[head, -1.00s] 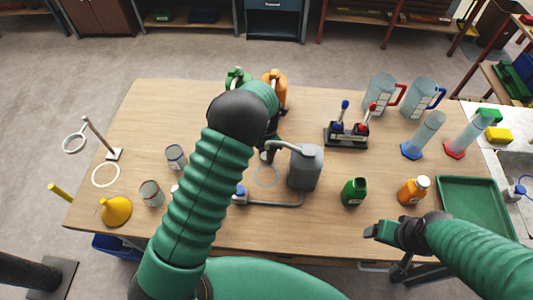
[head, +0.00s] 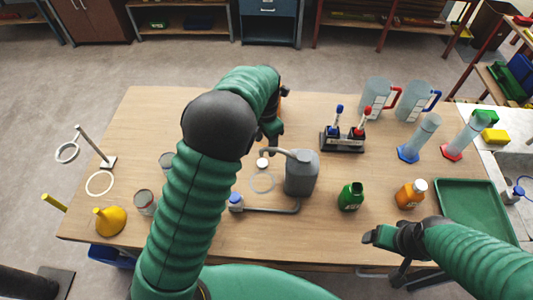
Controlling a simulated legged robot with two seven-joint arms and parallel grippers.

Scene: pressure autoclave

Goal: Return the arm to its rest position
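My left arm, in a green sleeve with a black elbow, comes in from the lower left and crosses the wooden table (head: 330,225). My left gripper (head: 268,135) is dark and small above the table, just behind the grey jug (head: 302,173); its fingers are too unclear to tell open from shut. My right gripper (head: 372,236) is at the front right, near the table's front edge, in front of the green bottle (head: 350,197). I cannot tell its finger gap. Nothing shows held in it.
A rack with red and blue bottles (head: 343,143), two jugs (head: 376,97), cylinders (head: 424,130), an orange bottle (head: 410,194) and a green tray (head: 478,208) stand right.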

